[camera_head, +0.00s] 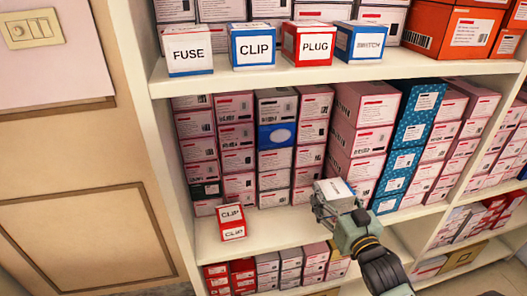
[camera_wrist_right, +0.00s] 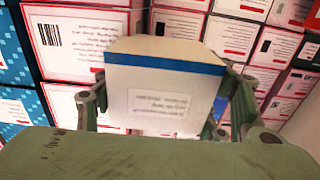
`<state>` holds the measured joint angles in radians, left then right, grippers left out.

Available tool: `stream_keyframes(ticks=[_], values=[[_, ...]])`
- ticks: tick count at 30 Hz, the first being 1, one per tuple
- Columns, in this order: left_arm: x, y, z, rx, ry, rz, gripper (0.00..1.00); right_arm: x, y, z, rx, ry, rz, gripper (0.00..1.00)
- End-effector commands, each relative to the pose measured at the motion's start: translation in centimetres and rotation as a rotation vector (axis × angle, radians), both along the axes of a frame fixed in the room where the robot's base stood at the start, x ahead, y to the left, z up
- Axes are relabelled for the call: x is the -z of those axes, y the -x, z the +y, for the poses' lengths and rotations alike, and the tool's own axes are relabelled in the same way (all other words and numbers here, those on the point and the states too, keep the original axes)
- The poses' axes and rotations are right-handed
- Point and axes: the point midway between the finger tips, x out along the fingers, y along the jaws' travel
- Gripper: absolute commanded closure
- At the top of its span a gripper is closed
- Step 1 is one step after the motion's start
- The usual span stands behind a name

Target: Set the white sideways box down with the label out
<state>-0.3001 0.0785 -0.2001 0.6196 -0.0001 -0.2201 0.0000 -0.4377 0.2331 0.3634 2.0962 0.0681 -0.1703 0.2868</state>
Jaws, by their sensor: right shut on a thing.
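My right gripper (camera_head: 336,204) is shut on a small white box (camera_head: 333,188), in front of the middle shelf (camera_head: 270,232) and right of its red-and-white CLIP boxes. In the right wrist view the white box (camera_wrist_right: 165,68) sits between the two fingers of my right gripper (camera_wrist_right: 162,105), one on each side. It has a blue stripe along an upper edge. A pale label (camera_wrist_right: 163,108) with small, unreadable print is on the face toward the wrist camera. The box's far side is hidden. My left gripper is not in view.
FUSE (camera_head: 188,50), CLIP (camera_head: 252,46), PLUG (camera_head: 308,44) and SWITCH (camera_head: 360,43) boxes stand on the upper shelf. Two CLIP boxes (camera_head: 231,222) sit on the middle shelf. Tall stacks fill its back. Bare shelf shows between the CLIP boxes and my gripper.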

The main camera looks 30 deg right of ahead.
Motion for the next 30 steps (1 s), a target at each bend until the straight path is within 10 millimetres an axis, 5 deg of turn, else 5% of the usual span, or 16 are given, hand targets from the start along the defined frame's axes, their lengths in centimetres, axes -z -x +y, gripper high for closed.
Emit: stream_keyframes(ticks=[5, 8, 14, 21, 25, 30], values=[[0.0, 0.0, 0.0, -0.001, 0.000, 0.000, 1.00, -0.1, 0.1, 0.1, -0.003, -0.001, 0.001, 0.63], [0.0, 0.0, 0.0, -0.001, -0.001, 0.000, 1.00, 0.2, 0.1, 1.8, -0.021, 0.000, 0.009, 0.63], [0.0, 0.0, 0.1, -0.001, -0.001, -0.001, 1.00, 0.4, 0.5, 10.4, -0.110, -0.001, 0.032, 0.63], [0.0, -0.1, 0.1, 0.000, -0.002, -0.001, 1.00, -2.4, 1.8, 20.3, -0.205, -0.002, 0.018, 0.63], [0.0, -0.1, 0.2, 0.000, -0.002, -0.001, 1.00, -3.9, 2.3, 22.9, -0.228, -0.001, 0.005, 0.63], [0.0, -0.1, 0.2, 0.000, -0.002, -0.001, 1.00, -3.7, 4.0, 23.8, -0.235, -0.001, 0.006, 0.63]])
